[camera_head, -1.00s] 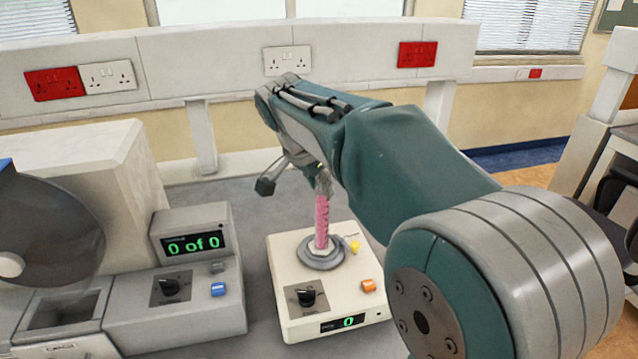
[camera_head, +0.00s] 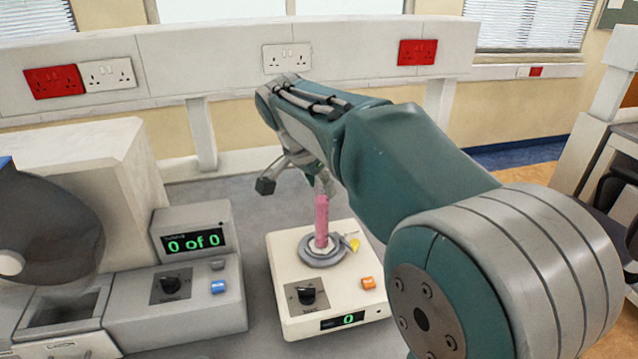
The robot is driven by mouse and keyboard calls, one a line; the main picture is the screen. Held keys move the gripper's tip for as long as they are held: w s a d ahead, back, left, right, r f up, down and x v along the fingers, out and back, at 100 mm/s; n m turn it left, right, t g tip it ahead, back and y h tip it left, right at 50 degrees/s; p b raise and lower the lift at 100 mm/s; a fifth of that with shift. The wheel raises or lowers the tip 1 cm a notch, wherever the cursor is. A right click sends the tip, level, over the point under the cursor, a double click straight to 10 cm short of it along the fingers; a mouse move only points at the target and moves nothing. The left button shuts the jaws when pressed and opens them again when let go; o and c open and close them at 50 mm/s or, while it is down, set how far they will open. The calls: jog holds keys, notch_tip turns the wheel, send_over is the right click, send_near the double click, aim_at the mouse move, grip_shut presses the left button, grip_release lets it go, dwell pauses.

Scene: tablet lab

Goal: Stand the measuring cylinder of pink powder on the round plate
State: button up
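The measuring cylinder of pink powder (camera_head: 321,222) is upright over the round grey plate (camera_head: 312,262) on top of a cream machine. Its foot appears to rest on the plate, within the rim. My gripper (camera_head: 318,178) is at the cylinder's top end, beneath my arm's wrist. The fingertips are small and partly hidden by my arm, so I cannot tell whether they still grip the cylinder.
The cream machine (camera_head: 290,325) has a black knob (camera_head: 307,295), an orange button (camera_head: 368,283) and a display reading 0. A yellow piece (camera_head: 353,243) is beside the plate. A grey counter unit (camera_head: 200,318) reading "0 of 0" stands left. Bare bench (camera_head: 235,195) lies behind.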

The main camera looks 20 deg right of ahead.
dwell(0.4)
jog(key=v, duration=1.2)
jog(key=shift+f, duration=0.1)
jog(key=s+d+f+n+t+y, duration=0.1)
jog(key=s+d+f+n+y, duration=0.1)
jog(key=s+f+n, duration=0.4)
jog(key=s+d+f+n+t+y, duration=0.1)
jog(key=s+d+f+n+t, duration=0.1)
jog(key=s+f+n, duration=0.4)
jog(key=s+f, duration=0.5)
jog(key=s, duration=0.5)
jog(key=shift+s+f+y, duration=0.2)
jog(key=shift+s+y, duration=0.05)
jog(key=shift+y, duration=0.15)
jog(key=shift+d, duration=0.15)
jog(key=shift+c, duration=0.2)
